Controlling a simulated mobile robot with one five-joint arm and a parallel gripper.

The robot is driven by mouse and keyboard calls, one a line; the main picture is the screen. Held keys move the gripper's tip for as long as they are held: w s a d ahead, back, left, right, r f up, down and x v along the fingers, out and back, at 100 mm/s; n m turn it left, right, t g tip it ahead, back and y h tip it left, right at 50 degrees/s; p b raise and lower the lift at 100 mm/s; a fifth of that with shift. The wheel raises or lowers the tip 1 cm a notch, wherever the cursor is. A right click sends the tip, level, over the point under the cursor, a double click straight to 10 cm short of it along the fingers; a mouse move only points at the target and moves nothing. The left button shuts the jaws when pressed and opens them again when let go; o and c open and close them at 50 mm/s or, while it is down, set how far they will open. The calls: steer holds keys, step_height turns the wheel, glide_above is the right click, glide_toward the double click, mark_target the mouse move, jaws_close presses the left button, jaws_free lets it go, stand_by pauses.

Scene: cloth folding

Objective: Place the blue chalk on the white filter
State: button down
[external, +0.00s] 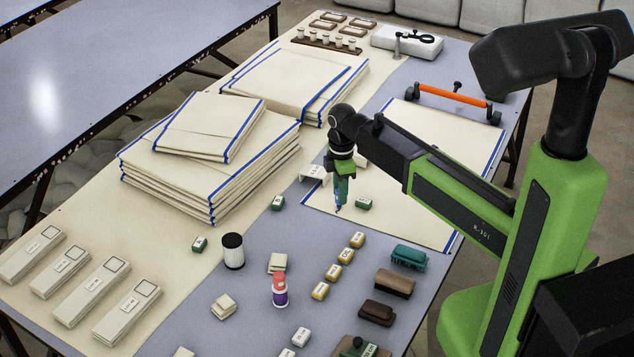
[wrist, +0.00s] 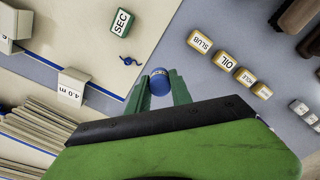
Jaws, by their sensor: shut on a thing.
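My gripper (wrist: 160,88) is shut on the blue chalk (wrist: 159,82), a short blue cylinder between its green fingers in the wrist view. In the external view my gripper (external: 342,192) points down over the near left part of the cream cloth with blue edges (external: 430,128). The chalk is hard to make out there. What looks like the white filter (external: 233,254), an upright white cylinder with a dark top, stands on the table left of and nearer than my gripper. It does not show in the wrist view.
A green block (external: 362,204) lies on the cloth close to my gripper, near a small blue squiggle (wrist: 131,61). Yellow labelled blocks (external: 333,272) and a red-and-purple spool (external: 280,290) stand nearer. Tall folded cloth stacks (external: 205,165) stand to the left.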

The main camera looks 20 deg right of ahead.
steer(key=d+r, duration=0.1)
steer(key=d+p, duration=0.1)
steer(key=d, duration=0.1)
steer(key=d+r, duration=0.1)
steer(key=shift+s+d+r+p, duration=0.25)
steer(key=shift+r+p, duration=0.1)
